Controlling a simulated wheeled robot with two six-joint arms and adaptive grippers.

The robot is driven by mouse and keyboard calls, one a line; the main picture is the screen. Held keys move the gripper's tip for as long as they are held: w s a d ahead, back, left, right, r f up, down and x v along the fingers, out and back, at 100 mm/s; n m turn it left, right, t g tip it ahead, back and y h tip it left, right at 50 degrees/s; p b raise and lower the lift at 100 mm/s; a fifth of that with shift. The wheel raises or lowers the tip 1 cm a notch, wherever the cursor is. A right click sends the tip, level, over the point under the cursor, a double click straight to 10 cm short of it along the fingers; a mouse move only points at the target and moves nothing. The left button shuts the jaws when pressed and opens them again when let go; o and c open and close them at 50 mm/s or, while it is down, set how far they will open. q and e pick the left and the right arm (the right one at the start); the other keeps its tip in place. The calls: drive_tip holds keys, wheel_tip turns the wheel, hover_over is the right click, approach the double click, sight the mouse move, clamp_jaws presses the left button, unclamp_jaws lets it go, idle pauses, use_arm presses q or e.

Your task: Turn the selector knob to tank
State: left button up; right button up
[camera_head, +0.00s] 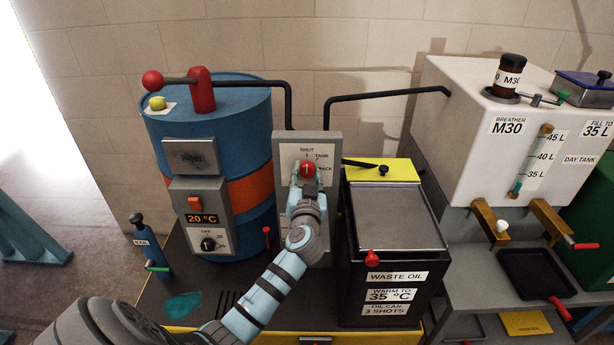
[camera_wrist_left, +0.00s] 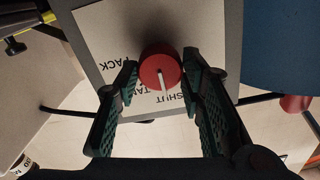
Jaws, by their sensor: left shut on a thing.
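The red selector knob (camera_head: 308,169) sits on a white plate with the words SHUT, TANK and a partly hidden word ending in "ACK", on a grey upright panel (camera_head: 321,146). My left gripper (camera_head: 307,181) reaches up to the panel from below and is shut on the knob. In the left wrist view, turned upside down, the green fingers stand on either side of the knob (camera_wrist_left: 160,72). The knob's white pointer line points roughly towards SHUT. The fingers cover part of the plate. My right gripper is not in view.
A blue drum (camera_head: 240,125) with an orange band stands left of the panel. A black waste oil box (camera_head: 385,260) stands close on the right. A white day tank (camera_head: 480,140) is farther right. Black pipes (camera_head: 385,96) run above the panel.

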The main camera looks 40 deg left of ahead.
use_arm(q)
drive_tip(key=shift+m, duration=0.3)
drive_tip(key=m+p, duration=0.1)
drive_tip(key=m, duration=0.3)
drive_tip(key=m+p, duration=0.1)
drive_tip(key=m, duration=0.4)
drive_tip(key=shift+f, duration=0.1)
idle(0.4)
drive_tip(key=o, duration=1.1)
drive_tip(key=shift+o, duration=0.2)
drive_tip(key=shift+d, duration=0.1)
